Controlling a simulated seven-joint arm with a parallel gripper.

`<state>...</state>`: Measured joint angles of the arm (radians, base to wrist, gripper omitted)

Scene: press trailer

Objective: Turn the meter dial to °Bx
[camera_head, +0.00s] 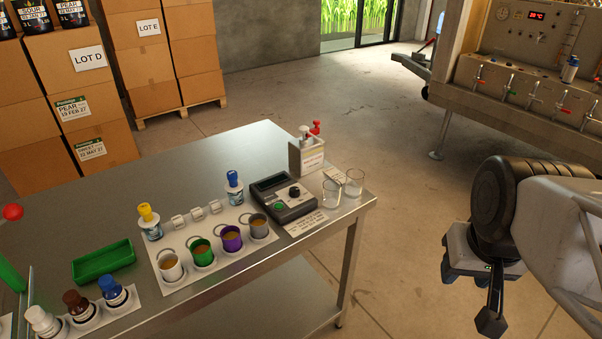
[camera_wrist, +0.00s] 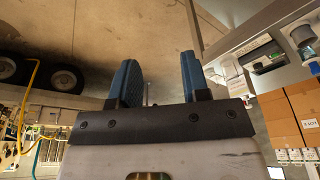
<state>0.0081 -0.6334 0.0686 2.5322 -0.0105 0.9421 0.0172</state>
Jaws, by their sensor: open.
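The meter (camera_head: 281,196) is a dark grey box with a display on its sloped top. It stands near the right end of the steel table. The dial's setting and the °Bx mark are too small to read. My gripper (camera_wrist: 160,84) is open and empty, with two blue fingers apart in the wrist view. In the head view my arm's end is off the table to the right, well away from the meter.
Two glass beakers (camera_head: 353,182) stand right of the meter, and a dispenser box with a red tap (camera_head: 308,155) stands behind it. Several colored cups (camera_head: 232,238) sit on a white mat to its left. A green tray (camera_head: 103,261) lies farther left.

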